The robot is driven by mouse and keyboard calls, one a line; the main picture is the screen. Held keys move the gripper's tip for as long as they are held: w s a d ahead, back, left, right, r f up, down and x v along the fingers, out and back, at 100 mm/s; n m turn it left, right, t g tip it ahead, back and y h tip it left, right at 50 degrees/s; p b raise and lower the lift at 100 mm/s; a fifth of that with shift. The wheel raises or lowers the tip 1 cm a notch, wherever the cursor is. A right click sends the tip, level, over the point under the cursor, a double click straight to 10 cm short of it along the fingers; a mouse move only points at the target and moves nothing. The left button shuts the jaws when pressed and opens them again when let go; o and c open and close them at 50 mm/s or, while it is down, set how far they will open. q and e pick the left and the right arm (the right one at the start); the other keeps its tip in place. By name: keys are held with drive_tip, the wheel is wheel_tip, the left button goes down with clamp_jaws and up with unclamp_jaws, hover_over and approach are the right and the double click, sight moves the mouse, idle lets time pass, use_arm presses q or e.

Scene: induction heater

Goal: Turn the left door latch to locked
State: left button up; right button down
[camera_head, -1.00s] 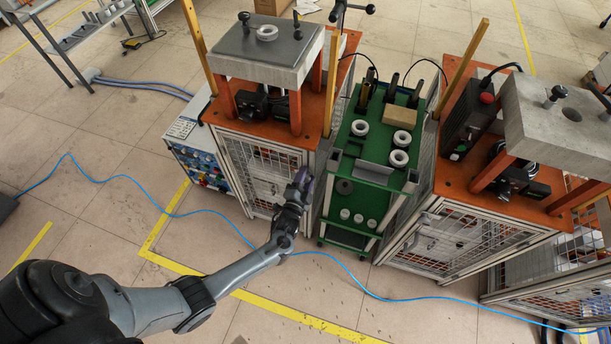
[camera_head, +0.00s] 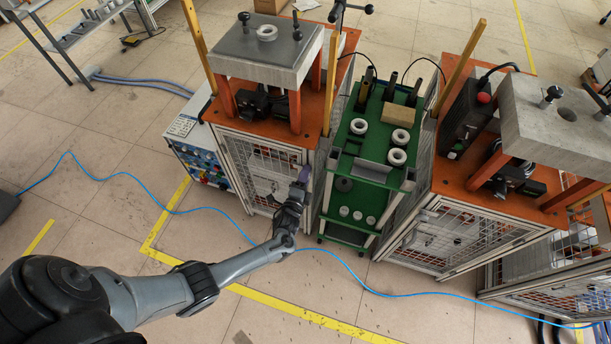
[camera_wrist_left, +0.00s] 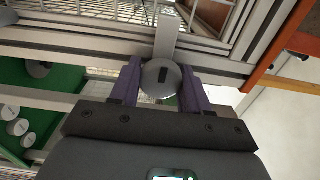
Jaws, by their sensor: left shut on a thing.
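The left door latch (camera_wrist_left: 161,77) shows in the left wrist view as a round grey knob with a dark slot and a flat pale tab reaching up over the door frame. My left gripper (camera_wrist_left: 160,92) has its two purple fingers on either side of the knob, shut on it. In the head view, the left gripper (camera_head: 303,178) is at the right front edge of the left cabinet's mesh door (camera_head: 262,172). The latch itself is hidden behind the gripper there. My right gripper is not in view.
A green cart (camera_head: 346,190) with white rings stands just right of my left gripper. A second orange-topped cabinet (camera_head: 455,180) stands further right. A blue cable (camera_head: 110,183) runs across the floor. The tiled floor in front is mostly clear.

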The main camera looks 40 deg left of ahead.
use_arm(q)
drive_tip(key=o, duration=0.9)
drive_tip(key=shift+p+v, duration=1.25)
drive_tip(key=shift+v, duration=4.15)
